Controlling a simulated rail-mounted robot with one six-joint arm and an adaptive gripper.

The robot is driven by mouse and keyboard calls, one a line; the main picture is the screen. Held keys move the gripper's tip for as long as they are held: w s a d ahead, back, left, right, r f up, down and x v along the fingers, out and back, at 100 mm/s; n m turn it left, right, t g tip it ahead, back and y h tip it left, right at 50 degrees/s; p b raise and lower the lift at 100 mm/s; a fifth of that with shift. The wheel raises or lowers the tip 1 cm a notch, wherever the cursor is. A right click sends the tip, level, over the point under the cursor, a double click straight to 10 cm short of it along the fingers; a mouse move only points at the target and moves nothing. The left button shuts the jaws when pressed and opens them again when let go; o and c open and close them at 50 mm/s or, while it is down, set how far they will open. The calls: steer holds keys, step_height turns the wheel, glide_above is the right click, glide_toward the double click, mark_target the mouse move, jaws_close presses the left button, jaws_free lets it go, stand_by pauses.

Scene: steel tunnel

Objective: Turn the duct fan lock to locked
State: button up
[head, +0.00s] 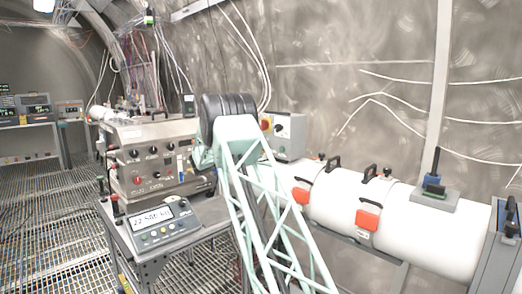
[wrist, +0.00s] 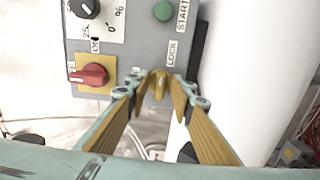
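The duct fan control box (head: 291,139) is a grey box on the wall side of the white duct, partly hidden by my arm in the head view. The wrist view shows its face (wrist: 143,47) close up. The brass-coloured lock knob (wrist: 159,84) sits at the lower edge of the face, below the LOCK label (wrist: 173,53). My gripper (wrist: 160,92) has its two orange-padded fingers on either side of the knob, with a small gap visible. I cannot tell whether either fingertip touches it. The head view hides my gripper and the knob.
On the box face are a red switch (wrist: 92,75) on a yellow plate, a black dial (wrist: 84,8) and a green START button (wrist: 163,11). The white duct (wrist: 240,80) runs close on the right. An instrument bench (head: 155,160) stands at left.

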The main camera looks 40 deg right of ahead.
steer(key=s+a, duration=0.1)
steer(key=a, duration=1)
steer(key=shift+a, duration=0.4)
steer(key=shift+s, duration=0.1)
stand_by(0.3)
steer(key=s+a+r+y, duration=0.3)
steer(key=s+a, duration=0.2)
steer(key=s, duration=0.5)
steer(key=s+a+r+m+g+y, duration=0.1)
steer(key=s+a+r+y, duration=0.1)
steer(key=s+a, duration=0.65)
steer(key=s+a+r+y, duration=0.3)
steer(key=s, duration=1)
steer(key=s+a+f+t+y, duration=0.1)
steer(key=s+a+f+y, duration=0.1)
steer(key=s+a, duration=0.8)
steer(key=s+a+f+t+y, duration=0.1)
steer(key=s+a+f+y, duration=0.2)
steer(key=s+a, duration=0.7)
steer(key=s+a+f+t+y, duration=0.1)
steer(key=s+a+y, duration=0.4)
steer(key=s+a, duration=0.6)
steer(key=s+f, duration=0.1)
steer(key=s, duration=0.5)
steer(key=shift+s+f+p, duration=0.15)
steer(key=shift+f+p, duration=0.15)
steer(key=shift+p, duration=0.05)
